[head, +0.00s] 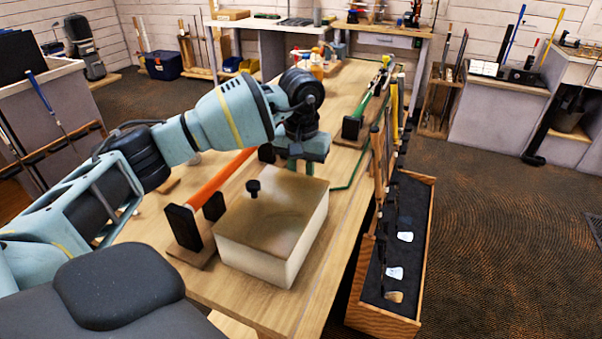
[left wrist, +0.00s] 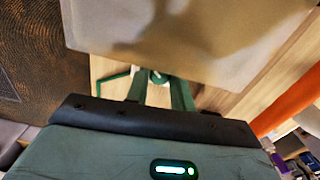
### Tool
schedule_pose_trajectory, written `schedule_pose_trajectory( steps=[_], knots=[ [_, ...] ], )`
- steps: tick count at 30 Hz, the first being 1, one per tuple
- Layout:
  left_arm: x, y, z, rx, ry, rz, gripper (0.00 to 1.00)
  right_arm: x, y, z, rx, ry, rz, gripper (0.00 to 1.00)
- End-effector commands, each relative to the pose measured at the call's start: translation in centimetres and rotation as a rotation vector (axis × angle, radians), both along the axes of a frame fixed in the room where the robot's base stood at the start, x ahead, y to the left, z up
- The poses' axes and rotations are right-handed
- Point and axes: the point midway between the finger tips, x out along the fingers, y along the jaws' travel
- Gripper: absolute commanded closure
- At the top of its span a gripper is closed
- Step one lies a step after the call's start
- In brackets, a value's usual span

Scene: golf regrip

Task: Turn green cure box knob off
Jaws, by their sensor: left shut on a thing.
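The fingers hide most of this knob. My right gripper is not in view.
An orange shaft (head: 222,178) rests in black clamps left of the box. A wooden rack (head: 425,240) with golf clubs stands right of the table. Bottles (head: 317,68) stand at the table's far end.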

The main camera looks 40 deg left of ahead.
Motion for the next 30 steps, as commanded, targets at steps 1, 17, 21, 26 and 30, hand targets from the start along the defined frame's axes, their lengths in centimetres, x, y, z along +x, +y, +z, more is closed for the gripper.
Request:
schedule_pose_trajectory(
  steps=[1, 17, 21, 26, 30],
  knots=[
    [0.0, 0.0, 0.1, 0.0, -0.001, 0.018, 0.99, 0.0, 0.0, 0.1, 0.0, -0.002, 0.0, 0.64],
    [0.0, 0.0, 0.2, -0.001, -0.001, 0.391, 0.99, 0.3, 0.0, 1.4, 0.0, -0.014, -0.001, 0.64],
    [0.0, 0.0, 0.2, -0.001, -0.001, 0.479, 0.99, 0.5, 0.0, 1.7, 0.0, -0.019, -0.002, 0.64],
    [0.0, 0.0, 0.1, -0.001, 0.0, 0.553, 0.99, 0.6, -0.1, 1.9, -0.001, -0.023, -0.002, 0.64],
    [0.0, 0.0, 0.1, 0.0, 0.0, 0.592, 0.99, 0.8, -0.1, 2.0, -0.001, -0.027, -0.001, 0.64]
  ],
)
